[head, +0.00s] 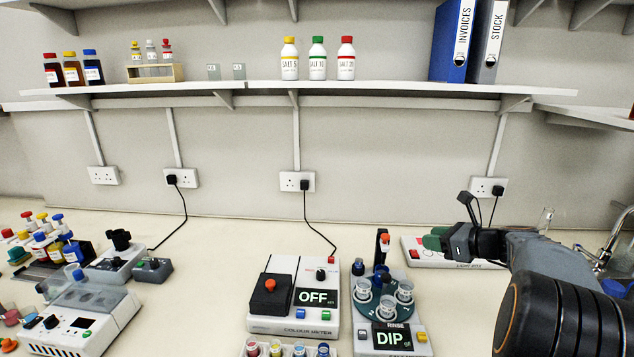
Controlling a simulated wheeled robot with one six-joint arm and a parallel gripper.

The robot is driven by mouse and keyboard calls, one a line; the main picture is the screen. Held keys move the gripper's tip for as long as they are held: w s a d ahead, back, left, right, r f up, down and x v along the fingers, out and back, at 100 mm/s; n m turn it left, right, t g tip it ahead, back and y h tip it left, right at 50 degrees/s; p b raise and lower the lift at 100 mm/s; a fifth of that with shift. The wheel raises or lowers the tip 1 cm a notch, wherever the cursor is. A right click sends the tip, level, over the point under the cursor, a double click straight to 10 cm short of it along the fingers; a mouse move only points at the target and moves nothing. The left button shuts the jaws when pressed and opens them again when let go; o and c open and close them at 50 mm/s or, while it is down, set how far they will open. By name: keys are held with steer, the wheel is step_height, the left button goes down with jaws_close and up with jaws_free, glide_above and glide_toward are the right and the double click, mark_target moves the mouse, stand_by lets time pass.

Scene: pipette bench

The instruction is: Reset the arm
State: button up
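My arm reaches in from the right edge, and my gripper (440,238) is at its left end, above the right part of the bench. The gripper is dark and seen from the side, with a green part at its tip. I cannot tell whether that green part is a finger pad or something held. The gap between the fingers does not show clearly. A white panel with red marks (425,259) lies below and behind the gripper, partly hidden by it.
A colour meter (312,329) reading OFF and a rinse unit (414,352) reading DIP stand left of my gripper. Several bottles and devices crowd the bench's left. A tap (607,245) is at the far right. A shelf (380,88) with bottles and binders runs above. The bench's back strip is mostly clear.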

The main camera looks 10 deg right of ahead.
steer(key=s+a+f+n+g+h, duration=0.2)
steer(key=s+a+f+n+g, duration=0.3)
steer(key=s+f+n, duration=0.5)
steer(key=s+a+n+g+h, duration=0.1)
steer(key=s+a+n+h, duration=0.1)
steer(key=s+a+n, duration=0.3)
steer(key=s+a+r+n+g+h, duration=0.1)
steer(key=s+a+n+h, duration=0.2)
steer(key=n, duration=1.1)
steer(key=s+a, duration=0.3)
steer(key=a, duration=0.3)
steer(key=shift+s+a, duration=0.15)
steer(key=shift+a, duration=0.2)
